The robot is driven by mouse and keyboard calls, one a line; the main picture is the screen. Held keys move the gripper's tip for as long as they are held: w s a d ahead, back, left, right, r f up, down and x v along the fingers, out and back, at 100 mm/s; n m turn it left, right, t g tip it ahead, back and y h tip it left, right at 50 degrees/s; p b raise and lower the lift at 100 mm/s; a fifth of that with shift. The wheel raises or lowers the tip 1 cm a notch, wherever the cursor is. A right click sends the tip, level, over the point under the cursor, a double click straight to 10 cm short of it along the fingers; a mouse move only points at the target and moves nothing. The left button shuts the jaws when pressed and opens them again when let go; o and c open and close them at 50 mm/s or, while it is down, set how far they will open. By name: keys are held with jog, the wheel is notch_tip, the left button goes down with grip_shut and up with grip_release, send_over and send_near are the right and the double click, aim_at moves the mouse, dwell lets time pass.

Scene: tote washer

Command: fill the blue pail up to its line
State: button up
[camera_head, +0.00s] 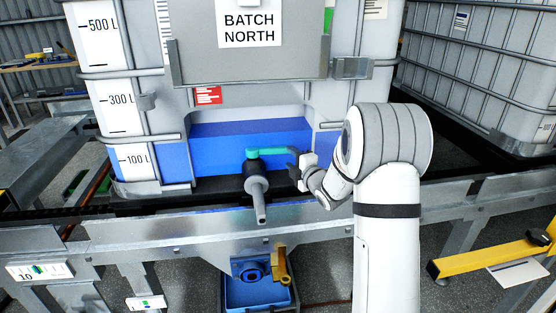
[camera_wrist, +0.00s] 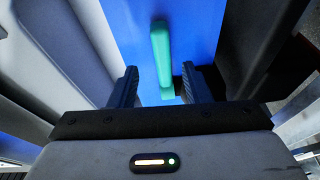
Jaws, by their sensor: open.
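The blue pail (camera_head: 258,307) is under the steel rail at the bottom of the head view. Its line and its fill level cannot be made out. Above it, a valve with a teal lever (camera_head: 270,151) and a grey spout (camera_head: 259,200) sticks out from the tank marked BATCH NORTH (camera_head: 249,22). The lever lies roughly level, pointing right. My gripper (camera_head: 297,165) is at the lever's right end. In the wrist view, my open gripper (camera_wrist: 160,88) has a dark finger on each side of the teal lever (camera_wrist: 161,55), with gaps visible.
A blue round fitting with a brass-coloured handle (camera_head: 281,265) sits on the rail over the pail. A second caged tank (camera_head: 480,70) stands at right. A yellow bar (camera_head: 490,257) juts in at lower right.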

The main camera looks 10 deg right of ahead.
aim_at(281, 152)
jog(key=shift+w+a+f+n+y, duration=0.25)
jog(key=shift+w+f+n+y, duration=0.15)
jog(key=shift+w+n, duration=0.1)
jog(key=x, duration=0.7)
jog(key=shift+r, duration=0.15)
grip_shut()
